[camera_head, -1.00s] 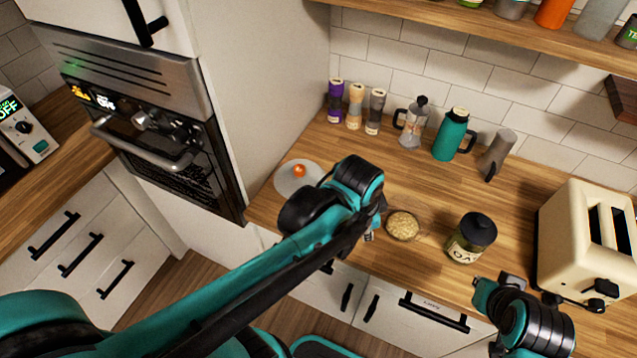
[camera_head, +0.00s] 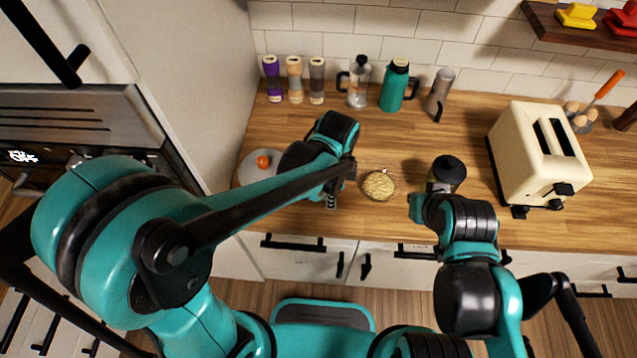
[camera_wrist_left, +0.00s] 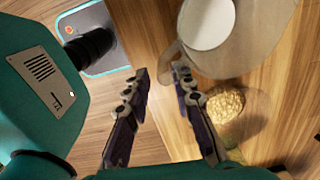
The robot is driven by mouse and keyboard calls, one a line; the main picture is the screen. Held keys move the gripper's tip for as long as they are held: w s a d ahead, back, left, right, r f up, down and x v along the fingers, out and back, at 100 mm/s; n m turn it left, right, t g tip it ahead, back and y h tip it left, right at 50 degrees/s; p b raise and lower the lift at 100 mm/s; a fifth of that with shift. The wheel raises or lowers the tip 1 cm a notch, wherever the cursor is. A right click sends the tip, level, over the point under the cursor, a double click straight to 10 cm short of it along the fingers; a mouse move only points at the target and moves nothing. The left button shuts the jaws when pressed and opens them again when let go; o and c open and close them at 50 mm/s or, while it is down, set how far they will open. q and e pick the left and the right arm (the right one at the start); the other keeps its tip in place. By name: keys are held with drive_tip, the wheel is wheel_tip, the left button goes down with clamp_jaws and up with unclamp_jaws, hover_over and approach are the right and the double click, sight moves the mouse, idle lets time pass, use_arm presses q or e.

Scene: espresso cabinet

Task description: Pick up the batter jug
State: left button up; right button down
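The batter jug (camera_wrist_left: 255,50) shows in the left wrist view at the upper right: a see-through jug with a white round surface inside, its handle toward the fingers. In the head view the left gripper (camera_head: 331,197) is over the counter's front part. My right gripper (camera_head: 419,208) is near a black-lidded jar; its fingers are unclear.
A dish of pale grains (camera_head: 380,186) lies right of my left gripper. The black-lidded jar (camera_head: 447,172) and cream toaster (camera_head: 540,155) stand further right. A lid with orange knob (camera_head: 263,161) lies left. A teal flask (camera_head: 395,88) and other containers line the wall.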

use_arm(q)
drive_tip(key=f+b, duration=0.1)
drive_tip(key=f, duration=0.4)
drive_tip(key=shift+w+f+b, duration=0.2)
drive_tip(key=shift+b, duration=0.1)
clamp_jaws()
drive_tip(key=shift+r, duration=0.2)
